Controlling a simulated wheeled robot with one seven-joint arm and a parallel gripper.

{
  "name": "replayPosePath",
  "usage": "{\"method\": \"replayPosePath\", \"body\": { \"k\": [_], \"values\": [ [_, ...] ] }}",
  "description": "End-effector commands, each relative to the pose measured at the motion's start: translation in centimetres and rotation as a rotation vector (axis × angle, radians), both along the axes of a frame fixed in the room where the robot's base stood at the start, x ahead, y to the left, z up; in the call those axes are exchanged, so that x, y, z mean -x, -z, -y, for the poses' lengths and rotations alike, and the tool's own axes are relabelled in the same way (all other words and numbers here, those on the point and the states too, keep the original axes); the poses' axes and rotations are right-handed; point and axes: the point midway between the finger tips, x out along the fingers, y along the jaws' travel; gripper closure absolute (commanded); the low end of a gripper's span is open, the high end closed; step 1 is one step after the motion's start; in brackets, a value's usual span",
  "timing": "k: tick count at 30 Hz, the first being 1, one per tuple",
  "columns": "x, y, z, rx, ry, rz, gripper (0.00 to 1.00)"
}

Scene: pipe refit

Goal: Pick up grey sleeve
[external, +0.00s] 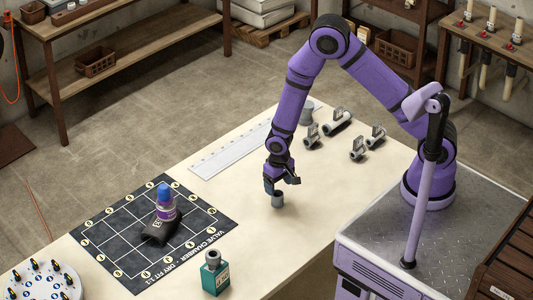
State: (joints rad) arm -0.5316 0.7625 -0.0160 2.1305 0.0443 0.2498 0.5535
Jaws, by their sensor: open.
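A small grey cylinder (278,200), which looks like the grey sleeve, stands upright on the cream table (235,215). The gripper is open. From this view I cannot tell whether a finger touches the sleeve or overlaps its rim. Another grey cylindrical piece (307,114) stands farther back, beside my arm.
Several grey pipe fittings (337,122) lie at the table's back right. A white ruled strip (230,150) lies left of my arm. A teal bottle (214,275) stands in front.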

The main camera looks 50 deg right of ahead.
Motion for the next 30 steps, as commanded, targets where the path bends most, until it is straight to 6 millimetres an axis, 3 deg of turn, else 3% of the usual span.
{"method": "replayPosePath", "body": {
  "k": [8, 18, 28, 29, 30],
  "values": [
    [0.0, 1.8, -0.1, 0.0, -0.001, 0.0, 0.26],
    [0.0, 5.9, -0.5, 0.001, 0.0, -0.001, 0.26],
    [0.0, 6.5, -0.5, -0.001, 0.0, 0.001, 0.26],
    [0.0, 6.5, -0.5, -0.001, 0.0, 0.001, 0.28],
    [0.0, 6.5, -0.5, -0.001, 0.0, 0.001, 0.37]
  ]
}}
